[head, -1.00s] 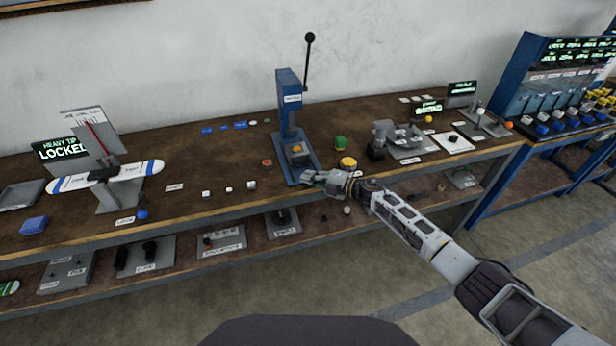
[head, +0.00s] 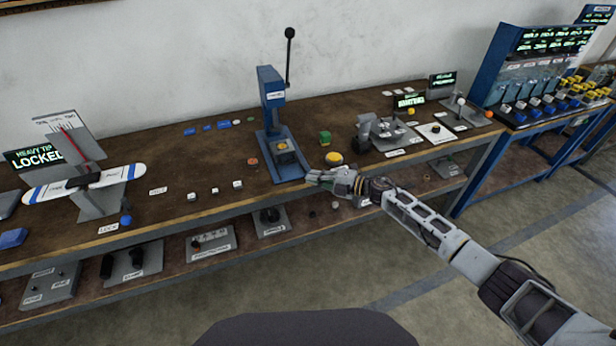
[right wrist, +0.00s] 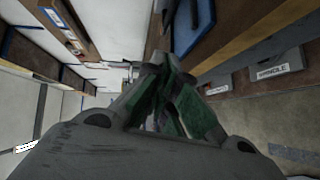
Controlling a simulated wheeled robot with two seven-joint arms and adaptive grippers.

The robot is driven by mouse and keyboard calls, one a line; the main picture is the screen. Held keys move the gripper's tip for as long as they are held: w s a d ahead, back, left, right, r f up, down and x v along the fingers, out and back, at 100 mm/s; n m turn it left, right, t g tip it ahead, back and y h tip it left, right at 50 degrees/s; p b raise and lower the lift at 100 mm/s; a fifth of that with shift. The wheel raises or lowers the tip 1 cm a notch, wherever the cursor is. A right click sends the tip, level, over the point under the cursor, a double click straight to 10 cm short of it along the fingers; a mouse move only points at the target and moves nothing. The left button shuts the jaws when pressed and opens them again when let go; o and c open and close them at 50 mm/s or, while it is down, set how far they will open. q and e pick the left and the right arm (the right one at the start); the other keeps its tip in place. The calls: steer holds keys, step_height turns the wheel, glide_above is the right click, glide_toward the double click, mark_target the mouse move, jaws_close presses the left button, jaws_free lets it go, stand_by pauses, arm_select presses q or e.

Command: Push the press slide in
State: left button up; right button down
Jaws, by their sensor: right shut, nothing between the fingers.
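The blue press (head: 271,95) stands upright at the middle of the bench, with a black-knobbed lever rising beside it. Its slide (head: 283,147), a grey part with a yellow-orange piece on it, sits low on the blue base. I cannot tell from here how far in it is. My right gripper (head: 310,178) is shut and empty at the bench's front edge, just in front of the press base's right corner. In the right wrist view my right gripper's green-padded fingers (right wrist: 160,90) are close together, and the press slide is not clear there. My left gripper is not in view.
A yellow round knob (head: 334,158) and a green block (head: 325,138) stand right of the press. A balance with a white beam (head: 120,173) is at left. Small white cubes (head: 215,189) lie near the front edge. A lower shelf holds labelled plates (head: 212,243).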

steer(key=shift+v, duration=1.3)
